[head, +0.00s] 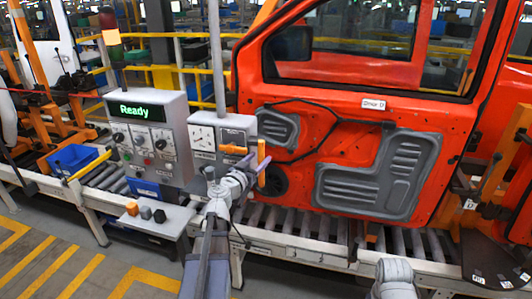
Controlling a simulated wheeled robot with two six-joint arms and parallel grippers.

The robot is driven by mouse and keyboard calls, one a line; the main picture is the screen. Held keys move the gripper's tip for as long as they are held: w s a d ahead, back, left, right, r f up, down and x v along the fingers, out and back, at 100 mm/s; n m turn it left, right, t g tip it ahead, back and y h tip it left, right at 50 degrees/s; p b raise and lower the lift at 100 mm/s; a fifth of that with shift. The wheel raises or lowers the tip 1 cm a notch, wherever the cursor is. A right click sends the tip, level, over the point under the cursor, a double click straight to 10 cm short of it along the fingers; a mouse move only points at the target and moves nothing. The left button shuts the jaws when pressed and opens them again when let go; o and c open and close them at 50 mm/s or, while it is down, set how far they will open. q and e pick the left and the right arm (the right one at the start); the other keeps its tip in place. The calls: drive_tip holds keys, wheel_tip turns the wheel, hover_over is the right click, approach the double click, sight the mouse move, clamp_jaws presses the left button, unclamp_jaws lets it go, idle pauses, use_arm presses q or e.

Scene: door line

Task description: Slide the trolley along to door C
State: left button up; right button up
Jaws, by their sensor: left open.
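A large orange-red door (335,110) stands upright behind the roller conveyor, with a small label that seems to read "Door D" (373,104). My left gripper (246,170) is raised in front of the door's lower left corner, close to the grey socket box. It is open. An upright orange handle-like piece (262,160) stands right at its fingertips; I cannot tell whether they touch. I cannot pick out the trolley with certainty or read a door C label. Of my right arm only a link shows at the bottom edge; its gripper is out of view.
A control box (148,140) showing "Ready" stands left of my left gripper. A small shelf with coloured blocks (146,212) juts out below it. A blue bin (75,158) lies further left. The roller conveyor (310,228) runs across. Yellow-striped floor (75,265) at front left is clear.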

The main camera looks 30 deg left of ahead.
use_arm(q)
drive_tip(key=w, duration=0.5)
drive_tip(key=shift+w+a, duration=0.15)
drive_tip(key=shift+w, duration=0.1)
drive_tip(key=shift+c, duration=0.3)
clamp_jaws()
idle(0.8)
